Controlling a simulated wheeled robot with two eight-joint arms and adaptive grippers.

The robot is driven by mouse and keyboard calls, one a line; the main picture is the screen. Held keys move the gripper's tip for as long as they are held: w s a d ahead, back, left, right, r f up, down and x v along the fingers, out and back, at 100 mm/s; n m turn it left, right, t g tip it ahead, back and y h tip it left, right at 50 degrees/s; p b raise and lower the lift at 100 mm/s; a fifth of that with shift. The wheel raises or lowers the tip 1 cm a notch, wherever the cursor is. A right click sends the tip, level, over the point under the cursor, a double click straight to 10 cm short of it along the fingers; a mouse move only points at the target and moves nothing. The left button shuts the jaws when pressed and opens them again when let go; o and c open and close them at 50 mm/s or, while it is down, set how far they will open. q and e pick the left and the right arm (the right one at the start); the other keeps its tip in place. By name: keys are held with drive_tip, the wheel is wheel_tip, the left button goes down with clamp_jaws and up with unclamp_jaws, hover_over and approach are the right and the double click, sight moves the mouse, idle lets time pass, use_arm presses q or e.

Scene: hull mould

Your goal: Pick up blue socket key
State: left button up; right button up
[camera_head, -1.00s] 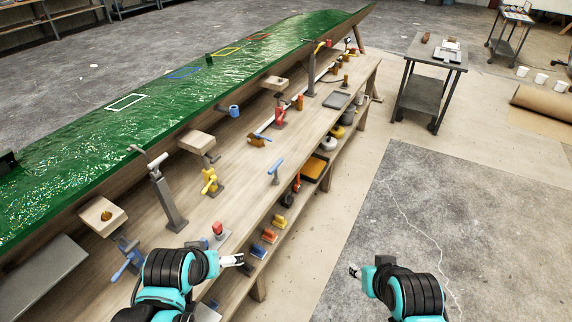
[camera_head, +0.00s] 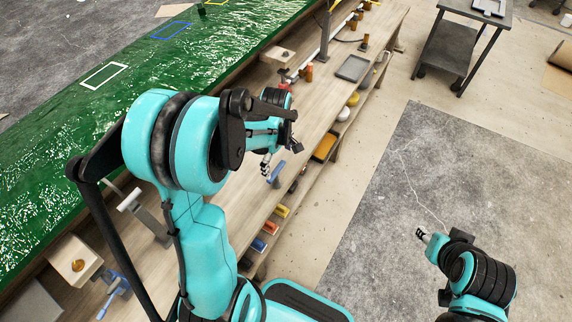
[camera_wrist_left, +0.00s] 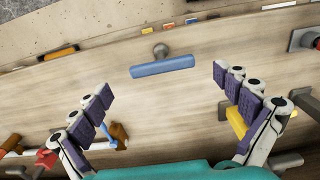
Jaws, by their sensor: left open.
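The blue socket key (camera_head: 276,172) stands upright on the wooden bench, its blue crossbar on a short grey post. In the left wrist view the blue bar (camera_wrist_left: 162,66) lies across the middle, between and just beyond the fingertips. My left gripper (camera_head: 266,165) is over the bench close to the key, pointing down. In the wrist view the left gripper (camera_wrist_left: 162,84) is wide open with purple pads and nothing between them. The key looks apart from both fingers. My right gripper (camera_head: 421,234) is over the floor at the right, far from the key; its jaws are too small to judge.
The green hull mould (camera_head: 60,150) runs along the bench's left side. Yellow (camera_wrist_left: 237,122) and blue-and-brown tools stand near the fingers in the wrist view. A grey tray (camera_head: 353,68) lies farther along the bench. Small coloured blocks (camera_head: 271,227) sit on the lower shelf.

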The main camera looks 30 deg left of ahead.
sight(276, 170)
use_arm(q)
drive_tip(key=shift+s+f+b, duration=0.2)
drive_tip(key=shift+f+b, duration=0.15)
drive_tip(key=shift+f, duration=0.6)
drive_tip(key=f, duration=0.1)
drive_tip(key=f+b, duration=0.1)
drive_tip(key=f, duration=0.1)
drive_tip(key=f+b, duration=0.1)
drive_tip(key=f, duration=0.1)
drive_tip(key=shift+w+a, duration=0.2)
drive_tip(key=shift+a, duration=0.2)
drive_tip(key=shift+r, duration=0.1)
drive_tip(key=c, duration=1)
